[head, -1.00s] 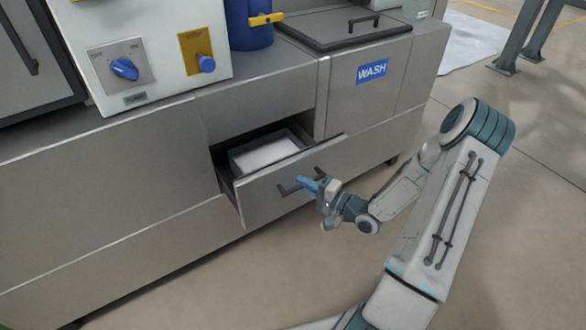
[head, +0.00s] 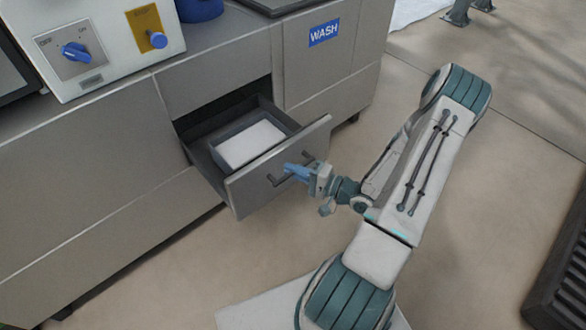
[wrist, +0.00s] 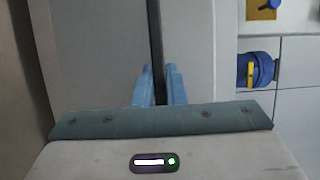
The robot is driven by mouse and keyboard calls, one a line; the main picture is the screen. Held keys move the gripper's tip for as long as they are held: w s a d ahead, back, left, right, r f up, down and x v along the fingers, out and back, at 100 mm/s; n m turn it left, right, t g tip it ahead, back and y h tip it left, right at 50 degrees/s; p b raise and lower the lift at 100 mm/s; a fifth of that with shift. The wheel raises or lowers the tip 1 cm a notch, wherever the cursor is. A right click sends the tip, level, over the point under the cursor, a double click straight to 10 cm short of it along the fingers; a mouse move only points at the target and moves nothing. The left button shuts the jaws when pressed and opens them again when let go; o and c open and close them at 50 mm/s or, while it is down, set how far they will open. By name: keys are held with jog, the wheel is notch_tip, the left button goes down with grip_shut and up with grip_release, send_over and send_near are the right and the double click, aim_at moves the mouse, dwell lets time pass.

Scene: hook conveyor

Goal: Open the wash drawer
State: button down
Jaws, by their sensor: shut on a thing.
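The wash drawer (head: 245,190) is a grey drawer in the metal cabinet, below and left of the blue WASH label (head: 324,33). It stands well out of the cabinet. Inside it is a grey tray with a white surface (head: 250,143). My gripper (head: 292,171) has blue fingers and is shut on the dark bar handle (head: 276,180) on the drawer's front. In the wrist view, my two blue fingers (wrist: 159,88) stand either side of a dark vertical bar (wrist: 155,45).
The cabinet top carries a white control box (head: 100,40) with a blue knob (head: 76,52) and a blue container (head: 199,8). A dark ribbed object (head: 562,265) lies at the right edge.

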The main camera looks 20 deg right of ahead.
jog(key=c, duration=1.5)
grip_release()
jog(key=p+v, duration=0.2)
jog(key=v, duration=1.1)
jog(key=shift+s+d, duration=0.25)
jog(key=shift+s, duration=0.1)
